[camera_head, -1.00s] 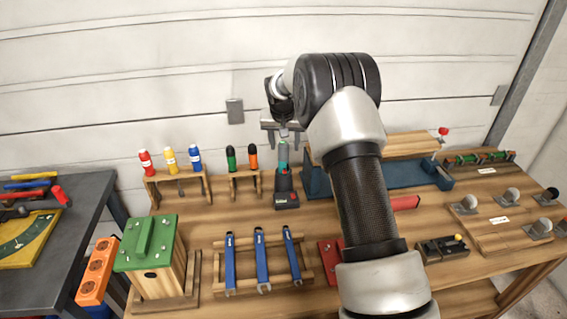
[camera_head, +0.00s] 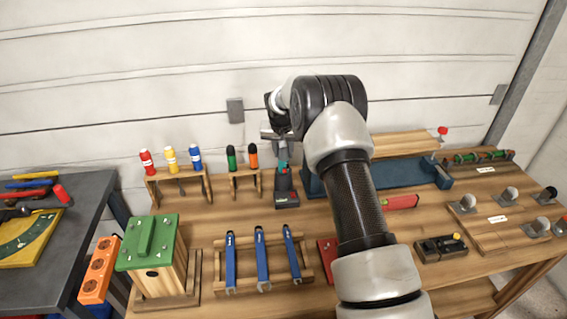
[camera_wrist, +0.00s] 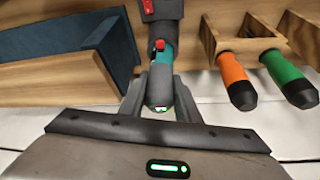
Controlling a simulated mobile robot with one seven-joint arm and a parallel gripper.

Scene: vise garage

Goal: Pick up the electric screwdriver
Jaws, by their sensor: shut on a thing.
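The electric screwdriver (camera_head: 283,175) stands upright at the back of the wooden workbench, teal and dark grey with a dark base. In the wrist view the screwdriver (camera_wrist: 160,60) shows a teal and grey body with red marks. My gripper (camera_wrist: 160,98) is shut on its rounded end, one finger on each side. In the head view my gripper (camera_head: 283,150) is at the top of the screwdriver, partly hidden by my own arm. The base still appears to rest on the bench; I cannot tell if there is a small gap.
Green and orange screwdrivers (camera_head: 253,157) stand in a wooden rack just left. Red, yellow and blue-capped tools (camera_head: 170,161) stand further left. A blue vise-like block (camera_head: 400,173) is close on the right. Blue wrenches (camera_head: 261,260) lie on a rack in front.

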